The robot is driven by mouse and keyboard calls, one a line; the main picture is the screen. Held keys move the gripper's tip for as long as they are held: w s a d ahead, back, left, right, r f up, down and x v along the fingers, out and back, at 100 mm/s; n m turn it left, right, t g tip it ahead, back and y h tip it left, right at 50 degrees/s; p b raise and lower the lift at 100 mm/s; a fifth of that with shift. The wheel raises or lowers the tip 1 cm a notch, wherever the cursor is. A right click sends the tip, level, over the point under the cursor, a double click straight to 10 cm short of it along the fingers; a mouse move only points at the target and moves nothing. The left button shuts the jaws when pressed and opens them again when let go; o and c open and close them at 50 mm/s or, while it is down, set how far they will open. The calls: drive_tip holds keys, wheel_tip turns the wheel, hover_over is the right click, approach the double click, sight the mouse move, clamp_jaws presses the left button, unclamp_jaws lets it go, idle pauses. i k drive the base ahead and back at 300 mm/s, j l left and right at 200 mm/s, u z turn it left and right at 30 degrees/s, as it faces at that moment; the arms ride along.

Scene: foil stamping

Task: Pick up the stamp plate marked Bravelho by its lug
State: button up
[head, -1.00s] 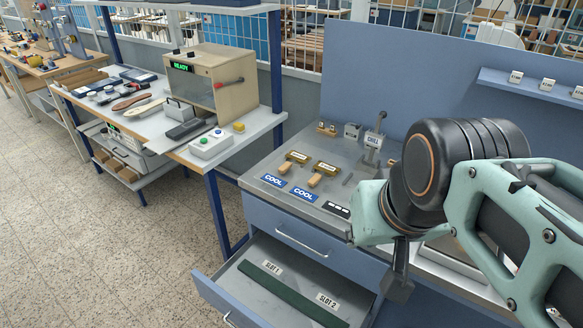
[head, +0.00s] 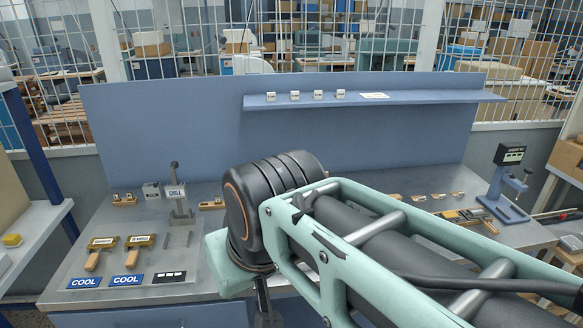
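Two brass-coloured stamp plates lie side by side at the left of the grey bench top in the head view: a left plate (head: 103,242) and a right plate (head: 140,241). Each has a tan lug pointing toward the front edge, the left lug (head: 93,261) and the right lug (head: 131,258). Their lettering is too small to read, so I cannot tell which is marked Bravelho. My gripper (head: 266,317) hangs to the right of both plates, apart from them, at the bottom edge. It is partly cut off; its fingers are unclear.
Blue COOL labels (head: 85,282) lie in front of the plates, beside a black strip (head: 169,277). A grey press-like stand (head: 179,205) stands behind and right. A shelf (head: 420,97) carries small white blocks. A scale-like device (head: 506,180) stands far right. My arm hides the bench's middle.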

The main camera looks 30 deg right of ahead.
sight(453, 216)
drive_tip(key=k+j+z, duration=0.15)
drive_tip(key=z, duration=1.05)
drive_tip(key=i+z, duration=0.1)
drive_tip(key=z, duration=0.6)
drive_tip(key=i+j+z, duration=0.1)
drive_tip(key=z, duration=0.25)
drive_tip(key=i+l+u, duration=0.2)
drive_tip(key=i+l, duration=0.7)
drive_tip(key=i, duration=0.1)
